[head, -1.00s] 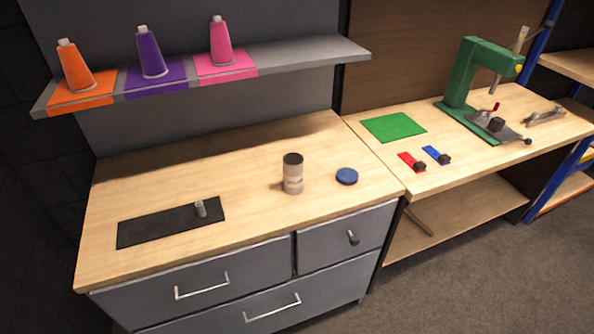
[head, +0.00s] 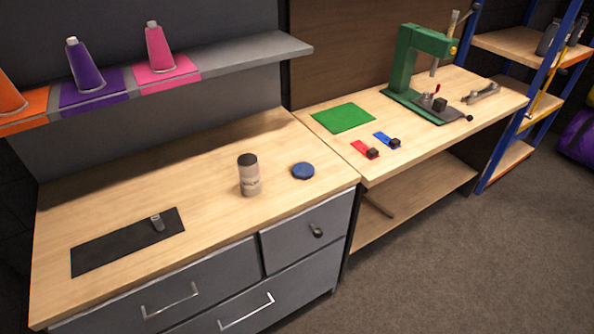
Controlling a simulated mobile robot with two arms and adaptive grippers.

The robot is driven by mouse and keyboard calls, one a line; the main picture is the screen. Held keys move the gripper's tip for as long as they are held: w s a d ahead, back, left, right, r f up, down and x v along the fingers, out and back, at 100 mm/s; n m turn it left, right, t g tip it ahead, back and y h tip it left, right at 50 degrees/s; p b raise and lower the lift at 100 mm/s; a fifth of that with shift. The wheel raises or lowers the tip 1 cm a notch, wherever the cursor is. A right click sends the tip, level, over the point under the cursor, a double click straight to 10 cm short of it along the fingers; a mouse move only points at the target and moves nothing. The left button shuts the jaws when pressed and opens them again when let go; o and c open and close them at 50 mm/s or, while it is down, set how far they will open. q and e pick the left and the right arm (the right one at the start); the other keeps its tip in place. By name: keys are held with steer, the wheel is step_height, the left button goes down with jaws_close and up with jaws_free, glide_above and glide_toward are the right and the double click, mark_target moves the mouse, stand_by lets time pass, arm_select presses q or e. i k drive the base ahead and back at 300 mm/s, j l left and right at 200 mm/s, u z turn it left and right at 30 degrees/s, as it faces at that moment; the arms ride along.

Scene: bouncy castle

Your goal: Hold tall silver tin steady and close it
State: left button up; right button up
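A tall silver tin (head: 249,179) stands upright on the wooden top of the drawer cabinet, right of its middle. Its upper end looks dark; whether that is an open mouth or a cover I cannot tell. A round blue lid (head: 302,170) lies flat on the same top, just right of the tin and apart from it. Neither of my grippers shows in the head view, and nothing touches the tin or the lid.
The shelf above (head: 250,54) holds orange, purple and pink cones. The right bench has a green mat (head: 343,117), red and blue pieces, and a green press (head: 403,60). Wood around the tin is clear.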

mark_target(249, 175)
steer(key=i+l, duration=0.25)
steer(key=l, duration=0.15)
steer(key=i+l, duration=0.25)
steer(key=l, duration=0.2)
steer(key=i+l, duration=0.55)
steer(key=l, duration=0.3)
steer(key=u, duration=0.05)
